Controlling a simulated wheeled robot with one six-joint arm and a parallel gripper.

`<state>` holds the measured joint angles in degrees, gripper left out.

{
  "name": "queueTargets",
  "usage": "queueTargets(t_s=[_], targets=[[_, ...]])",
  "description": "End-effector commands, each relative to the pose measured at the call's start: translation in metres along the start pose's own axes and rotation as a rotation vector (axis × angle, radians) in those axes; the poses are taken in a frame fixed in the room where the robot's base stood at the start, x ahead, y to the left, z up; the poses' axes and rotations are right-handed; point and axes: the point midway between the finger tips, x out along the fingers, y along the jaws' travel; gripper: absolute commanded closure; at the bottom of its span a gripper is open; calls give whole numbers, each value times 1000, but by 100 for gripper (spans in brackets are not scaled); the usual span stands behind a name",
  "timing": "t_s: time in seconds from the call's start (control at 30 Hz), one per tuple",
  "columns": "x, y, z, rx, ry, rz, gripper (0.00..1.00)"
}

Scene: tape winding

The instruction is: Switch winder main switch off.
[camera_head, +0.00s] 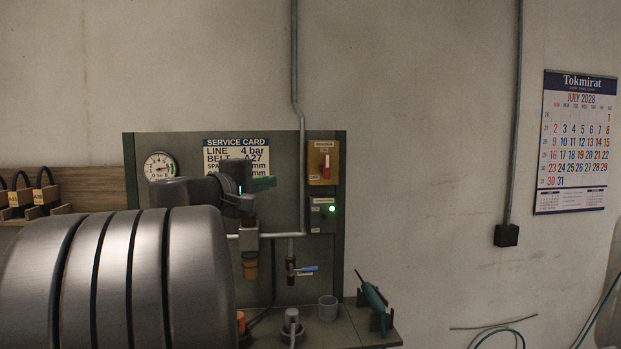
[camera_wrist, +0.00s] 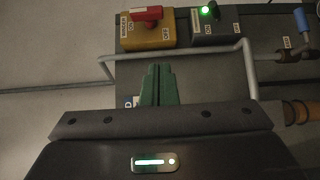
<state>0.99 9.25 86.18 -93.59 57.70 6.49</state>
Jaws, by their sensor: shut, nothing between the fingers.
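The winder main switch is a yellow box (camera_head: 323,149) with a red handle (camera_head: 326,171) at the upper right of the dark panel. In the head view the handle stands upright, with the ON mark above and OFF at the lower left. In the wrist view the yellow box (camera_wrist: 150,37) is at the top. There the red handle (camera_wrist: 147,14) points left, toward the ON label. My gripper (camera_head: 272,183) is left of the switch and a little lower, apart from it. Its green fingers (camera_wrist: 157,72) are together and empty. They point toward the box.
A compressor switch (camera_head: 323,212) with a lit green lamp sits just below the winder switch. A pale pipe runs beside and below both boxes. A blue-handled valve (camera_head: 306,270), a grey cup (camera_head: 327,308) and a green tool (camera_head: 374,297) are lower.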

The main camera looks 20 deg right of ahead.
Motion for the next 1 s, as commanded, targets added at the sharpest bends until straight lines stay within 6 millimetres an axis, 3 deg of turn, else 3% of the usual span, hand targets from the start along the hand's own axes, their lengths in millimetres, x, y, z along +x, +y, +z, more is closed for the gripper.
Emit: queueTargets(t_s=[0.27,0.7,1.0], targets=[[14,0,1,0,-4,-2,100],[104,1,1,-2,-4,-3,100],[126,0,26,0,-2,-2,100]])
